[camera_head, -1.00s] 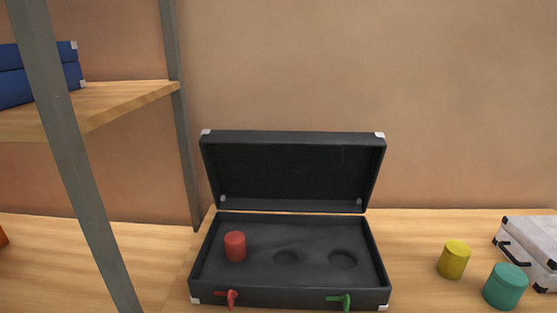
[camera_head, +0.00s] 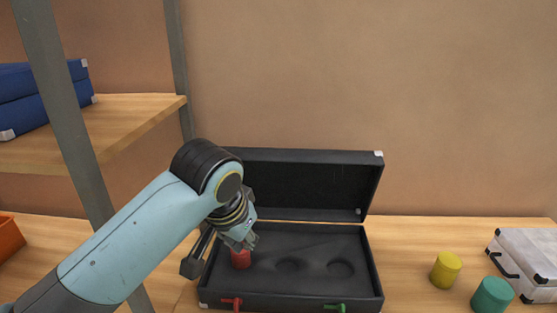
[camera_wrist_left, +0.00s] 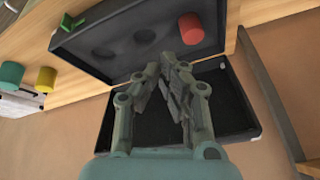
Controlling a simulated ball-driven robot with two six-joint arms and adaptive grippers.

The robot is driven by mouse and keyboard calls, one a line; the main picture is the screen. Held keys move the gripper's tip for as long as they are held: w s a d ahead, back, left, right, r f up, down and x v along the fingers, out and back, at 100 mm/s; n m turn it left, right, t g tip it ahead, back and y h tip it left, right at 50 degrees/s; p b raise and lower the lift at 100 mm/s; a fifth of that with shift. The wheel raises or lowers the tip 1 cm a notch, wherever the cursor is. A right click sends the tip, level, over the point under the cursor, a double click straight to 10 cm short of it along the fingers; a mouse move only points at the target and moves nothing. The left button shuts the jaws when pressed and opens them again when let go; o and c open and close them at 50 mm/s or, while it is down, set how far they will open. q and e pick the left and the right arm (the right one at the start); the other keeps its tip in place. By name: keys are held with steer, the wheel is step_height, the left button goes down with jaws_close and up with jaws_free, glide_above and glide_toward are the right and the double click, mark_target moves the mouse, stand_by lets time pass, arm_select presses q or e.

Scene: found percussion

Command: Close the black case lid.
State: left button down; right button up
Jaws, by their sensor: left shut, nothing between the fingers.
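The black case (camera_head: 374,285) lies open on the wooden surface. Its lid (camera_head: 310,184) stands raised at the back, leaning away from the tray. A red cylinder (camera_head: 240,259) stands in the left of the tray, beside two empty round recesses. A red latch (camera_head: 232,303) and a green latch (camera_head: 336,307) are on the front. My left gripper (camera_head: 252,243) is shut and empty, over the left part of the case near the red cylinder. In the left wrist view the gripper (camera_wrist_left: 170,62) appears in front of the lid (camera_wrist_left: 232,100) and the red cylinder (camera_wrist_left: 190,28). My right gripper is not seen.
A yellow cylinder (camera_head: 446,269), a teal cylinder (camera_head: 491,295) and a pale case (camera_head: 528,258) stand to the right. An orange object (camera_head: 8,238) sits at far left.

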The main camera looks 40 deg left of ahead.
arm_select(q)
steer(key=w+a+r+n+t+y, duration=0.1)
steer(key=w+a+r+n, duration=0.3)
steer(key=w+r, duration=0.65)
steer(key=w+a+r+n+t+y, duration=0.1)
steer(key=w+a+r, duration=0.6)
steer(key=w, duration=0.7)
steer(key=f+p, duration=0.1)
steer(key=f, duration=0.1)
steer(key=w+f+p, duration=0.1)
steer(key=f, duration=0.2)
steer(key=f+p, duration=0.1)
steer(key=f, duration=0.2)
steer(key=shift+w+d, duration=0.1)
steer(key=shift+w, duration=0.3)
steer(key=shift+s+d+f, duration=0.1)
steer(key=shift+s+d, duration=0.05)
steer(key=shift+s, duration=0.15)
steer(key=shift+f, duration=0.1)
